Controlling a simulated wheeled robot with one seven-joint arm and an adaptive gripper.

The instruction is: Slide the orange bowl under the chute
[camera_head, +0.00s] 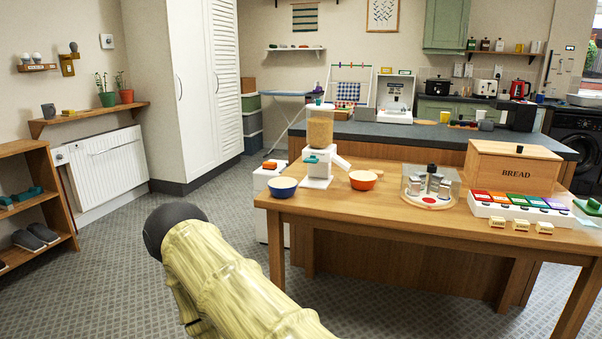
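The orange bowl (363,181) stands upright on the wooden table, to the right of a cereal dispenser (320,130). The dispenser has a clear hopper of tan grains, a teal part at its front and a white base. A white chute (340,161) sticks out from its right side and slopes down toward the orange bowl. The bowl looks close to the chute's end; I cannot tell whether any of it is below the chute. My arm, in a pale yellow cover with a dark rounded end, shows at the lower middle, apart from the table. My gripper is not visible.
A blue bowl (283,187) stands left of the dispenser base. Right of the orange bowl are a clear-sided stand with shakers (430,188), a rack of coloured blocks (520,208) and a wooden bread box (513,166). The table's front strip (390,208) is mostly bare.

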